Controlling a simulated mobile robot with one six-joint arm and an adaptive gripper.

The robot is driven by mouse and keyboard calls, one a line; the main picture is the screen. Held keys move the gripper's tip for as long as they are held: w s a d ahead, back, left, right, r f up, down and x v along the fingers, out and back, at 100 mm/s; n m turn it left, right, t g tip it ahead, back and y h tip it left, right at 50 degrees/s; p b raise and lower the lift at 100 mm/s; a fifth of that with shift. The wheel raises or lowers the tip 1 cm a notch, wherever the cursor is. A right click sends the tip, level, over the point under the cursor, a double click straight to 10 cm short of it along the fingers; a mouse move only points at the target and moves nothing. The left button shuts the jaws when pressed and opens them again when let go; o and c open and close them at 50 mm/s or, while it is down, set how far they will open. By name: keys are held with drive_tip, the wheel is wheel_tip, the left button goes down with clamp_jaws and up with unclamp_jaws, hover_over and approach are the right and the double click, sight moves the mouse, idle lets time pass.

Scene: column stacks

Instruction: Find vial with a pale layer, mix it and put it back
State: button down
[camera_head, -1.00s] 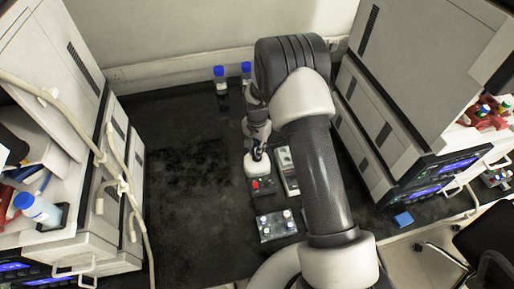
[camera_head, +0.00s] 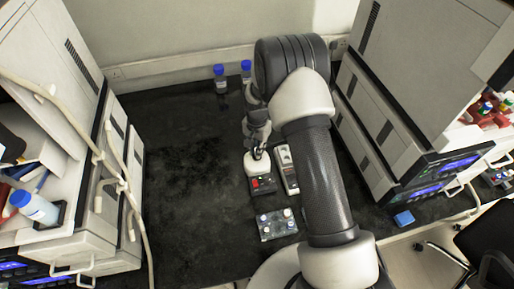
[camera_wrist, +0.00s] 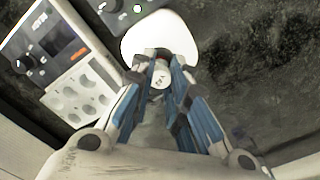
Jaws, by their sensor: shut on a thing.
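My gripper (camera_wrist: 163,68) is shut on a small vial (camera_wrist: 159,76), whose light top shows between the fingertips in the wrist view. The fingers hide most of the vial, and no pale layer can be made out. The vial is at the white head (camera_wrist: 142,40) of a mixer; whether it touches is hard to tell. In the head view my gripper (camera_head: 258,152) is right at the white mixer head (camera_head: 254,165), above the dark base with a red switch (camera_head: 262,184). A clear rack (camera_head: 264,235) with several capped vials stands in front of the mixer.
A block device with wells (camera_head: 287,170) stands close right of the mixer; its wells show in the wrist view (camera_wrist: 82,97). Two blue-capped bottles (camera_head: 220,78) stand at the back. Tall instruments flank both sides. The bench's left middle is clear.

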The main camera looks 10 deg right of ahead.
drive_tip(key=shift+f, duration=0.3)
idle(1.8)
drive_tip(key=shift+r+p, duration=1.45)
drive_tip(key=shift+r, duration=1.65)
